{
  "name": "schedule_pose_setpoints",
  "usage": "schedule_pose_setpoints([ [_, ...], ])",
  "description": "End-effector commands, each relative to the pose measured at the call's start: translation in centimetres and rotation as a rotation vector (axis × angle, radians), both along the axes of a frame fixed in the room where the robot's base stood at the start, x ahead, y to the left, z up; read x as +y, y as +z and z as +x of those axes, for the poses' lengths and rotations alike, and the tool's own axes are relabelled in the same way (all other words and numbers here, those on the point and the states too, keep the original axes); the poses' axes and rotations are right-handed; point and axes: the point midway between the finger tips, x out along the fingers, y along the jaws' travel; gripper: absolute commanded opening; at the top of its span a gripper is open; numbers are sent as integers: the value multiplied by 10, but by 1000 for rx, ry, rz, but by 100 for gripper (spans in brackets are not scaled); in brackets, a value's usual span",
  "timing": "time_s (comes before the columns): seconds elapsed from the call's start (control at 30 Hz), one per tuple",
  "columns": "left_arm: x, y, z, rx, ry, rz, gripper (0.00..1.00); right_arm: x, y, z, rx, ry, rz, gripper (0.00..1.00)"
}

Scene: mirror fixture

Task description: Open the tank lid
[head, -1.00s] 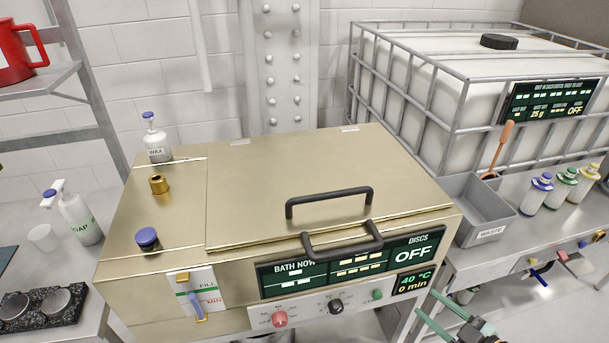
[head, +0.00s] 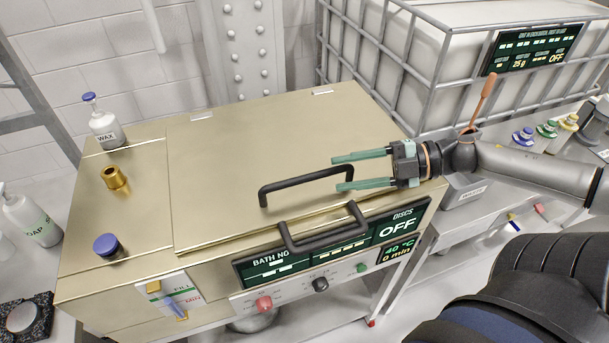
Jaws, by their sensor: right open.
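The tank (head: 110,275) is a brass-coloured box with a flat lid (head: 255,140), which is shut. A black bar handle (head: 290,184) stands on the lid near its front edge. A second black handle (head: 322,230) sits just below it at the tank's front. My right gripper (head: 343,173) is open, with its two green fingers pointing left over the lid's right part. The fingertips are close to the right end of the lid handle; I cannot tell whether they touch it. My left gripper is not in view.
The front panel (head: 330,257) carries displays and knobs. A wax bottle (head: 104,124), a brass fitting (head: 114,178) and a blue cap (head: 106,246) are on the tank's left part. A caged white container (head: 420,60) stands behind right. A grey waste bin (head: 465,192) is beside the tank.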

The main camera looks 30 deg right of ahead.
Motion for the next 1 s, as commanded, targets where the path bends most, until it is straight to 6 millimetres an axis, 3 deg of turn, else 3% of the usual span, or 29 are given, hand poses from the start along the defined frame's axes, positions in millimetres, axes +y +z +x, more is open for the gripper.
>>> schedule_pose_setpoints([
  [0.2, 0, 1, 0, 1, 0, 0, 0, 20, -3, 13, -3, 2, 2, 50],
  [0.7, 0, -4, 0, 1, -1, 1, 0, 46, -12, 31, -4, -3, -1, 50],
  [1.0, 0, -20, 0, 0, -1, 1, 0, 61, -18, 40, -2, -2, 0, 50],
])
